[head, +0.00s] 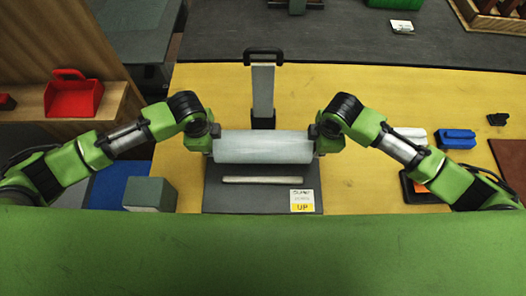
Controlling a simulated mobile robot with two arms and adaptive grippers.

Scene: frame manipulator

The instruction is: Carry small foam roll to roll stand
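A pale grey-white foam roll (263,147) lies crosswise at the middle of the head view, level from left to right. My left gripper (212,134) is at its left end and my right gripper (316,134) is at its right end. Both seem to touch the roll, but their fingers are too small and hidden to show whether they are shut on it. Below the roll in the picture is a dark grey board (225,200) with a pale bar (262,180) and an "UP" label (303,200). I cannot tell whether this board is the roll stand, or whether the roll rests on it.
Behind the roll stands a grey upright piece with a black handle (263,88). A grey-green block (150,194) is at left, and a blue box (455,138) and black tray (420,192) at right. A red bin (73,97) sits on a wooden shelf.

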